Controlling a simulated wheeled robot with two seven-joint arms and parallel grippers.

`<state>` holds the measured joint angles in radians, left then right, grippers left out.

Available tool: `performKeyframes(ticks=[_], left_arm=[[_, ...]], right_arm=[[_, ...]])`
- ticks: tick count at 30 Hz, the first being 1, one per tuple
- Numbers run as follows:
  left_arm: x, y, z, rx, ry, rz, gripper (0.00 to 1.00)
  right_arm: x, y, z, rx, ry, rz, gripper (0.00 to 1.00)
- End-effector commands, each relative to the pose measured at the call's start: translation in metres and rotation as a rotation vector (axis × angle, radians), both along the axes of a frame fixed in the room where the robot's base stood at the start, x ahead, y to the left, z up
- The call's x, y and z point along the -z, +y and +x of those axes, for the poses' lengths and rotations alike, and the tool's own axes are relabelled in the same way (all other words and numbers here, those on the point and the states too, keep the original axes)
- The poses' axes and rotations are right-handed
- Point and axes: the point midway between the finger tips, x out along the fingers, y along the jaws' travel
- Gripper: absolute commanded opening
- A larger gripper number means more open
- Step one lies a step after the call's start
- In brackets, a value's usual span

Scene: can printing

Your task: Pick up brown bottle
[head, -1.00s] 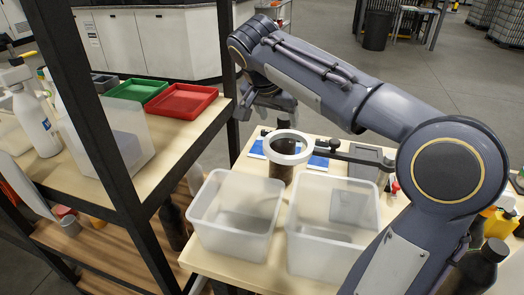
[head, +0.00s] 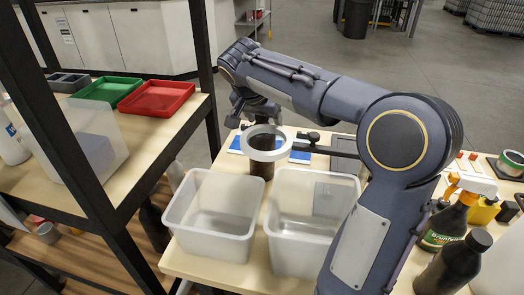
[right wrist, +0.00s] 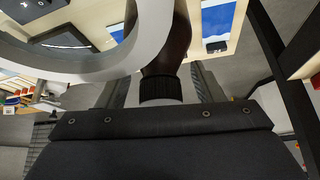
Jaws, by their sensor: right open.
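A brown bottle (right wrist: 168,40) with a black ribbed cap (right wrist: 160,87) shows in the right wrist view, between the two fingers of my right gripper (right wrist: 162,80). The fingers stand apart on either side of the cap; I see no clear contact. My left gripper is out of view.
The white ring (right wrist: 140,62) lies close to the bottle in the wrist view. Two translucent bins (head: 210,235) stand in front. A dark bottle (head: 453,265) and a spray bottle (head: 440,228) stand at right. A black-framed shelf (head: 205,75) with red and green trays is at left.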

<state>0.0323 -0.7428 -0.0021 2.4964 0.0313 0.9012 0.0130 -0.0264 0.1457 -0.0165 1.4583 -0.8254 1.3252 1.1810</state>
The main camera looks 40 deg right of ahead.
Motion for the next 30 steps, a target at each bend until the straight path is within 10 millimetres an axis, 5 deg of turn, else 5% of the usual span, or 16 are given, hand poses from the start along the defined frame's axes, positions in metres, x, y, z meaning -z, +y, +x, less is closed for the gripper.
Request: performKeyframes(ticks=[4,18,30], left_arm=[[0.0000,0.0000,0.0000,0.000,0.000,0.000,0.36],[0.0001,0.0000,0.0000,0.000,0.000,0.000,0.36],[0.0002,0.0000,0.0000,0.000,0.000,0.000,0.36]], right_arm=[[-0.0001,0.0002,0.0000,0.000,0.000,0.000,0.59],[0.0000,0.0007,-0.0002,-0.001,0.001,0.001,0.00],[0.0009,0.0016,-0.0003,-0.002,0.003,0.003,0.00]])
